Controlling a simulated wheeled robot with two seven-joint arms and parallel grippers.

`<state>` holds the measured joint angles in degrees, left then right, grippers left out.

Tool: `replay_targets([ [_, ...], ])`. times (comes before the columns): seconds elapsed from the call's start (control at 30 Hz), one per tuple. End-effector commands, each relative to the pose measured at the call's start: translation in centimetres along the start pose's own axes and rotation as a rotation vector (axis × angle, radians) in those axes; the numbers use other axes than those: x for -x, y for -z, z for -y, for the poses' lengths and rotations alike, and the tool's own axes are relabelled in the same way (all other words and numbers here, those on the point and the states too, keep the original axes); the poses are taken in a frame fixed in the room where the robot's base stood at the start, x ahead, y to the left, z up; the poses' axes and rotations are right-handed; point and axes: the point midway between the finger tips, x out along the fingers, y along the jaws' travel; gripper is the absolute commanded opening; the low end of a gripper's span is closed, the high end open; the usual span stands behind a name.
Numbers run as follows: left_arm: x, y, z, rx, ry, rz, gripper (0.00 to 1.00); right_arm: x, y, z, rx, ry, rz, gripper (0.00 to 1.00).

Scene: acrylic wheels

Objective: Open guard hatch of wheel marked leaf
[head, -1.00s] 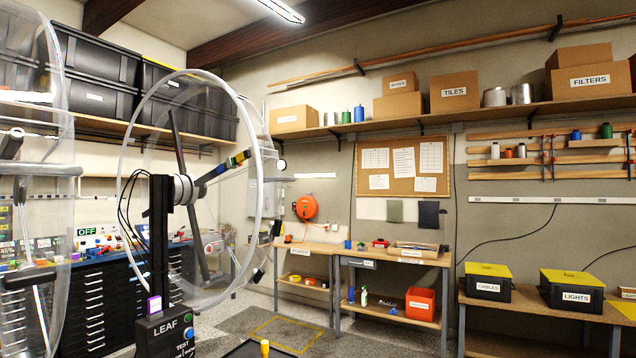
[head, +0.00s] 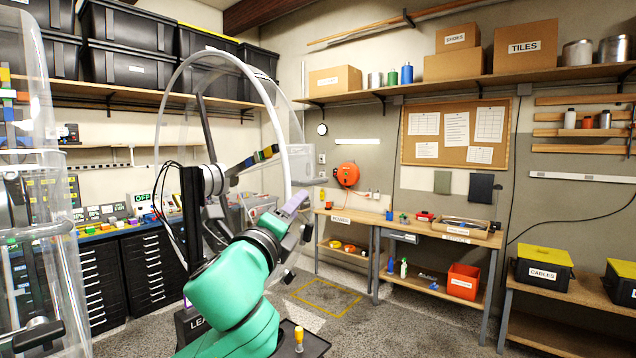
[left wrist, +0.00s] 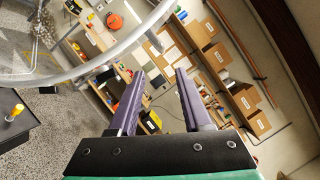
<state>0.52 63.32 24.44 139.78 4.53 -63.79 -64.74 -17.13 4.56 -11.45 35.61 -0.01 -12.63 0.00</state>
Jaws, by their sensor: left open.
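The wheel marked leaf stands left of centre in the head view, with a dark post and a partly hidden LEAF label (head: 196,322). Its clear round guard (head: 270,95) has a thick pale rim, and dark spokes with coloured blocks show inside. I cannot make out the hatch's outline or latch for sure. My left gripper (head: 298,207) is at the right side of the guard, its teal arm covering the lower wheel. In the left wrist view its purple fingers (left wrist: 160,78) are open and empty, and the guard rim (left wrist: 110,52) curves past on the left. My right gripper is out of view.
Another clear guard (head: 50,200) stands at the left edge with a dark handle (head: 32,336). A dark tray with a yellow-topped piece (head: 298,335) is low in front. A workbench (head: 440,230) and shelves line the back wall. Speckled floor lies open at centre right.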

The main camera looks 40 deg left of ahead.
Motion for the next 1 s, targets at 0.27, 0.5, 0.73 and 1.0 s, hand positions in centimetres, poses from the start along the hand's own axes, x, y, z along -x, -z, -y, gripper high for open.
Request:
replay_targets([
  [0.27,-4.7,-0.6,1.2,-0.012,0.005,0.004,0.48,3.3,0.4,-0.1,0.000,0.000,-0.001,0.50],
  [0.5,-10.9,-0.8,1.3,-0.002,0.006,0.006,0.48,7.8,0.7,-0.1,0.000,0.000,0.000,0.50],
  [0.73,-14.1,-0.2,0.7,-0.005,0.007,0.002,0.48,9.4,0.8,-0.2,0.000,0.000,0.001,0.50],
  [1.0,-14.3,0.1,0.4,-0.008,0.008,0.000,0.45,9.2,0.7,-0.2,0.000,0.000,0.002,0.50],
])
